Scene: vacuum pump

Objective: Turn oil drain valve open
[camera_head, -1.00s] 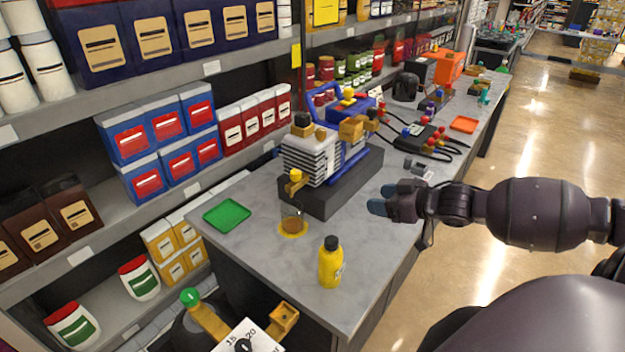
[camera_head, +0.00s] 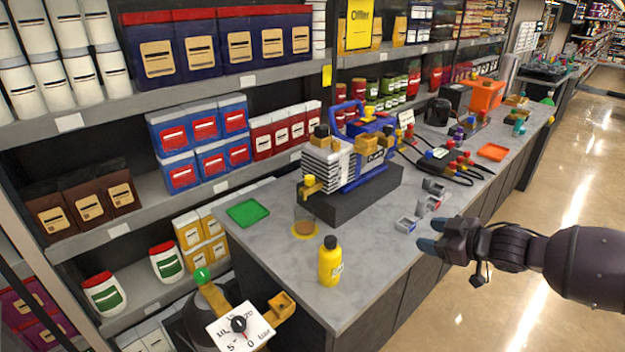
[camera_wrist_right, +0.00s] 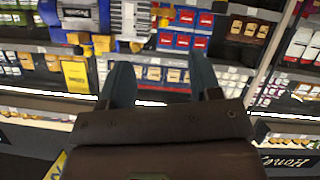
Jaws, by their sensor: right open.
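The vacuum pump (camera_head: 377,168), with a blue handle and ribbed grey body, stands on a dark block (camera_head: 352,200) on the bench. A brass fitting with a yellow knob (camera_head: 310,183) sticks out low at its near left end and looks like the oil drain valve. A clear container with amber liquid (camera_head: 304,227) stands below it. My right gripper (camera_head: 430,236) is open and empty at the bench's front edge, to the right of the pump and apart from it. Its two fingers (camera_wrist_right: 160,80) show in the wrist view, with the pump (camera_wrist_right: 120,18) beyond. My left gripper is out of view.
A yellow bottle (camera_head: 330,263) stands near the bench's front, between my gripper's side and the container. A green tray (camera_head: 248,212) lies at left. Small grey fittings (camera_head: 406,224) lie near my gripper. A gauge (camera_head: 239,325) shows at bottom left. Shelves (camera_head: 90,228) line the back.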

